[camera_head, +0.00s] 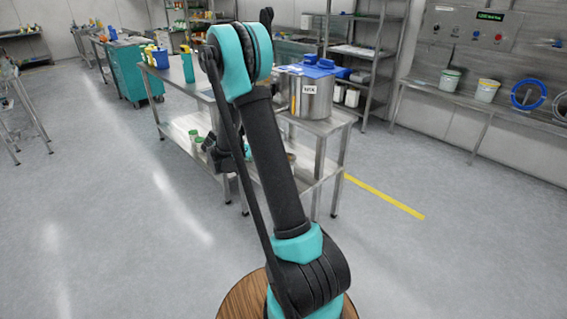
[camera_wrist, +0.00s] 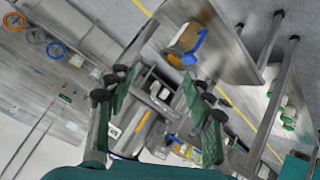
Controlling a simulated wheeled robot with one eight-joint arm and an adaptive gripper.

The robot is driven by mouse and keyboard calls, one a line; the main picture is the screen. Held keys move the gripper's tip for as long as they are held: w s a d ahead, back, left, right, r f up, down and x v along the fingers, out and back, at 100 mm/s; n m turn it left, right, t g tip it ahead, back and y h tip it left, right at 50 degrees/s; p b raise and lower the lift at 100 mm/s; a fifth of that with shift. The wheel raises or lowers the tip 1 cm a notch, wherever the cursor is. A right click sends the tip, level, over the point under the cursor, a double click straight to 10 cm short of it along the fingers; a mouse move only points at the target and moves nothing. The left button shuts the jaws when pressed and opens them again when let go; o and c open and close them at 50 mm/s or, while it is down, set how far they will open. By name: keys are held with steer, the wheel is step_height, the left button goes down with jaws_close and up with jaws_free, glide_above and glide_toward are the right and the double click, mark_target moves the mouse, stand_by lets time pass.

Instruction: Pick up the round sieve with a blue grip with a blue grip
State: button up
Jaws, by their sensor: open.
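In the wrist view, a round tan thing with a blue grip (camera_wrist: 188,46), which looks like the sieve, lies on a grey steel surface at the upper middle. My gripper (camera_wrist: 162,98) is open, with its two green-padded fingers apart and nothing held between them. The sieve shows beyond the fingertips and is not touched. In the head view, my gripper (camera_head: 222,155) is a dark shape beside the steel table, partly hidden behind my arm. I cannot make out the sieve clearly in that view.
Small jars with green lids (camera_head: 196,138) stand on the shelf. A wall bench (camera_head: 470,95) holds buckets at right.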

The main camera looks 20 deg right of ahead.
steer(key=w+a+f+m+t+h, duration=0.1)
steer(key=w+a+f+m+h, duration=0.2)
steer(key=w+f, duration=0.4)
steer(key=w+f+m+t+h, duration=0.1)
steer(key=w+f+m+h, duration=0.3)
steer(key=f, duration=0.6)
steer(key=shift+r+x, duration=0.2)
steer(key=shift+x, duration=2.65)
steer(key=shift+r+x, duration=0.15)
steer(key=shift+x, duration=2.65)
steer(key=shift+r+x, duration=0.2)
steer(key=shift+x, duration=2.65)
jaws_close()
